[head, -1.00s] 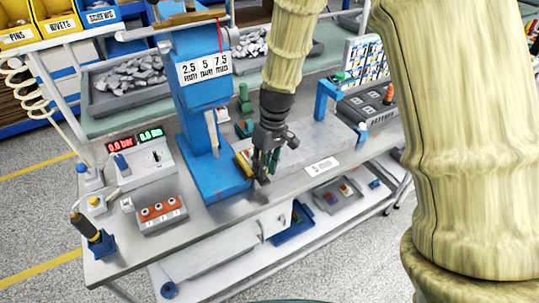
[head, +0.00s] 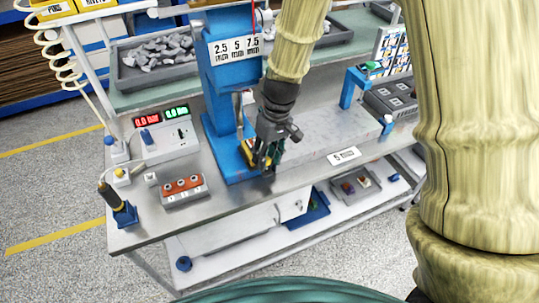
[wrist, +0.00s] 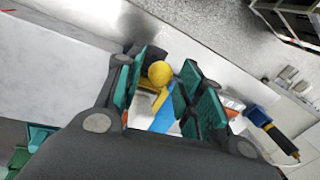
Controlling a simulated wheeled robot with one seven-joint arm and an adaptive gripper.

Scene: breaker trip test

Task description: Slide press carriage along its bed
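The blue press (head: 220,85) stands on the bench, with a sign reading 2.5, 5 and 7.5 on its column. A long grey bed (head: 330,135) marked 5 runs to the right of it. A yellow part (head: 246,152), perhaps of the carriage, shows at the press base, partly hidden by my gripper (head: 270,160). In the wrist view a round yellow knob (wrist: 160,73) on a yellow piece lies between and just beyond the teal fingers of my gripper (wrist: 165,82). The fingers stand apart; I see no clear contact with the knob. The carriage body is mostly hidden.
A control box with red and green displays (head: 165,142) and a switch box with an orange top (head: 184,190) stand left of the press. A blue arch (head: 353,88) stands over the bed's right end. A tray of grey parts (head: 158,60) is behind.

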